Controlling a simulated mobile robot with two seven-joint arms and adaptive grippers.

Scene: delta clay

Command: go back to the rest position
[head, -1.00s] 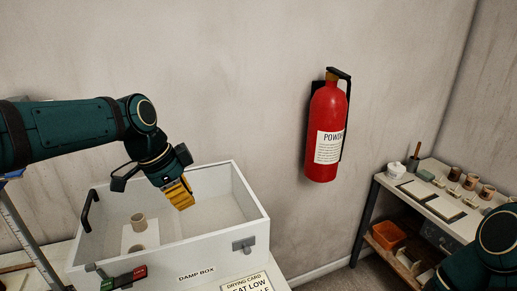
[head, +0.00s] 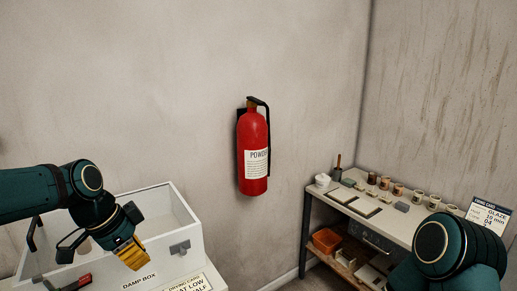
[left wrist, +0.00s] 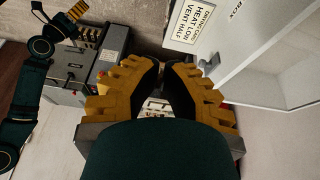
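My left gripper (head: 133,257) hangs at the lower left of the head view, fingers pointing down. It appears over the front part of the white damp box (head: 175,252).
A red fire extinguisher (head: 252,150) hangs on the wall. A shelf unit (head: 400,232) at right holds several cups and small tools, with an orange bin (head: 326,240) below. A drying card (head: 188,283) lies before the box. The wall space above is clear.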

